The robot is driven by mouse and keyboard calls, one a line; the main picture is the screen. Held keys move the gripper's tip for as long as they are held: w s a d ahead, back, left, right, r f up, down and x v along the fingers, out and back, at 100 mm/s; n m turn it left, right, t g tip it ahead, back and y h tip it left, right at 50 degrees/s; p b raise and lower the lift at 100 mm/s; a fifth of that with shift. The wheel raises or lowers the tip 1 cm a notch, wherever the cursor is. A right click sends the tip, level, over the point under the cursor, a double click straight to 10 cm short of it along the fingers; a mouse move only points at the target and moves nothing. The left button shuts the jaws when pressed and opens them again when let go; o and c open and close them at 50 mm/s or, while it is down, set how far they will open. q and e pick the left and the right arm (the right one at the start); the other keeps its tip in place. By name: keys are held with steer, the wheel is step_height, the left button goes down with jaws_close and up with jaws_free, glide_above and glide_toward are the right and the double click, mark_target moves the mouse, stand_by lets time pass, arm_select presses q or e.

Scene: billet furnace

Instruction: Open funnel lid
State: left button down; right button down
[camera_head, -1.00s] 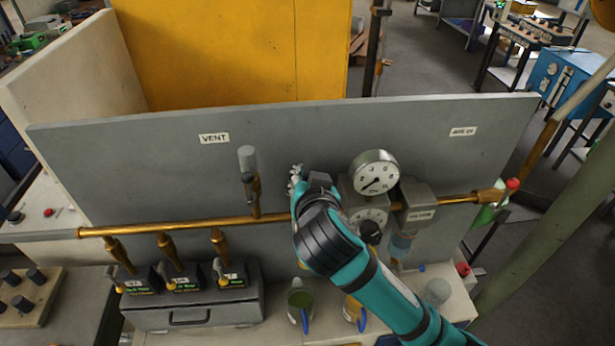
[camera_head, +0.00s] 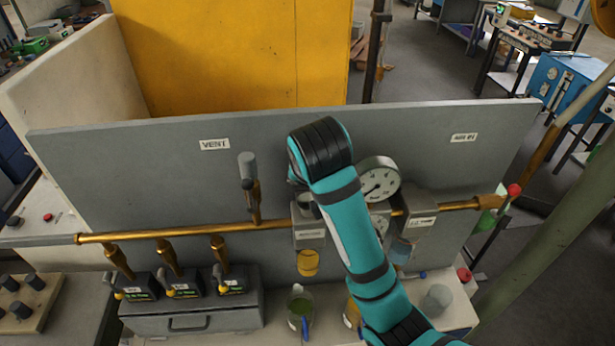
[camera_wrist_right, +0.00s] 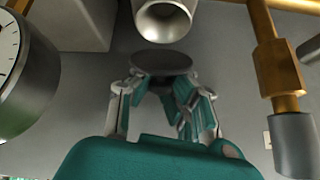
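The funnel (camera_wrist_right: 163,20) shows in the right wrist view, a pale metal cup with an open mouth. A dark round lid (camera_wrist_right: 160,62) is apart from the funnel's rim, close to its mouth. In the head view my teal right arm hides the gripper, the lid and most of the funnel. The grey box (camera_head: 307,232) below with an amber bowl (camera_head: 308,263) shows beside the arm. My left gripper is not in view.
A round gauge (camera_head: 379,182) stands close to the right of my arm. The vent valve handle (camera_head: 247,168) is to the left on the brass pipe (camera_head: 175,230). Several levers stand on the grey case (camera_head: 190,318).

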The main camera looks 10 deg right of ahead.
steer(key=shift+r, duration=0.1)
steer(key=c, duration=1.2)
jaws_free()
steer(key=shift+s+r, duration=0.1)
steer(key=shift+s, duration=0.2)
steer(key=shift+w, duration=0.15)
